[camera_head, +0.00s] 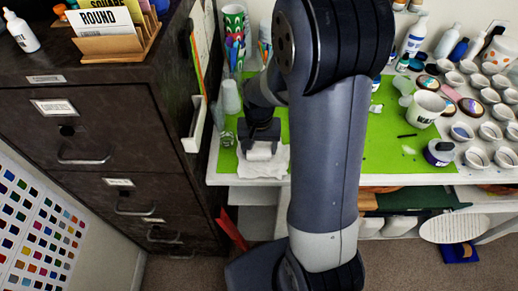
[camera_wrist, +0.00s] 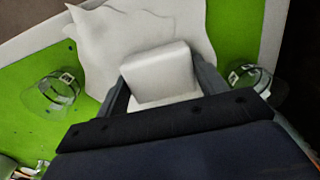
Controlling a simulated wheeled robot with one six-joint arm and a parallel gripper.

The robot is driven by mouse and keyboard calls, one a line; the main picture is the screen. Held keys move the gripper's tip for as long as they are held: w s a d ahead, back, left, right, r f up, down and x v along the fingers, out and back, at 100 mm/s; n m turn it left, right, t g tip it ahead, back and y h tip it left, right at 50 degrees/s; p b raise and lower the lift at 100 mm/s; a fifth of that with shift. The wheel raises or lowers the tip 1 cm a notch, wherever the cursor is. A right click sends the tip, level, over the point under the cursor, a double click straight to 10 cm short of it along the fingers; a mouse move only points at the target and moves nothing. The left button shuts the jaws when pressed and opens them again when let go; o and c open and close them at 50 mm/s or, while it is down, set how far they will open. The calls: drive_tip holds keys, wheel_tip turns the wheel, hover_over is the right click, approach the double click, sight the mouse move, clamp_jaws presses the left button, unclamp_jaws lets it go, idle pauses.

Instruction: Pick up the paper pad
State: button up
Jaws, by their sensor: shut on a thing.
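The paper pad (camera_wrist: 160,72) is a small white block with rounded edges. In the wrist view it sits between the two fingers of my gripper (camera_wrist: 163,86), which is shut on its sides. In the head view my gripper (camera_head: 260,138) points down at the bench, with the white pad (camera_head: 260,152) showing below it. A crumpled white paper sheet (camera_wrist: 120,35) lies under the pad on the green mat; it also shows in the head view (camera_head: 272,168). Whether the pad touches the sheet I cannot tell.
Clear glass cups (camera_wrist: 52,94) (camera_wrist: 249,78) stand on both sides of my gripper. The green mat (camera_head: 395,165) covers the front of the bench. A white cup (camera_head: 425,108) and several small pots (camera_head: 477,157) stand right. A dark cabinet (camera_head: 120,130) stands left.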

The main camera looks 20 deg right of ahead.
sight(259, 148)
wheel_tip(259, 148, up, 10)
drive_tip(key=shift+b, duration=0.3)
drive_tip(key=o, duration=0.5)
drive_tip(key=c, duration=0.4)
drive_tip(key=shift+o, duration=0.2)
